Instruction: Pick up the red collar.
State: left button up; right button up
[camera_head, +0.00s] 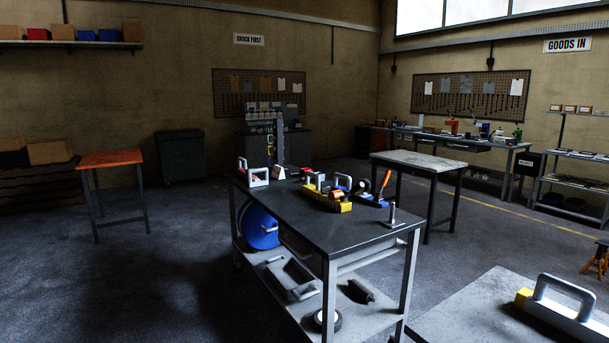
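On the dark workbench (300,225) in the middle of the view, a small red item (307,179) lies near the far edge. It may be the red collar, but it is too small and dark to tell its shape. A yellow tray (346,207) with several parts stands just to its right. Neither of my grippers is in view.
On the bench are a white block with a handle (257,176), a blue tool with an orange lever (384,182) and a small metal post (392,216). A grey surface with a handled block (563,301) is at lower right. The bench's near left top is clear.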

aim_at(302, 170)
jog(key=i+u, duration=0.25)
jog(key=i, duration=0.3)
jog(key=i+u, duration=0.4)
jog(key=i, duration=0.25)
jog(key=i+u, duration=0.45)
jog(key=i, duration=1.65)
jog(key=i+j+z, duration=0.1)
jog(key=i, duration=2.85)
jog(key=i+z, duration=0.2)
jog(key=i, duration=0.5)
jog(key=i+j+z, duration=0.2)
jog(key=i, duration=0.5)
jog(key=i+z, duration=0.45)
jog(key=i, duration=0.15)
jog(key=i+j+z, duration=0.1)
jog(key=i+z, duration=0.35)
jog(key=i, duration=0.2)
jog(key=i+l+z, duration=0.1)
jog(key=i+z, duration=0.6)
jog(key=i+j+z, duration=0.15)
jog(key=i+z, duration=0.2)
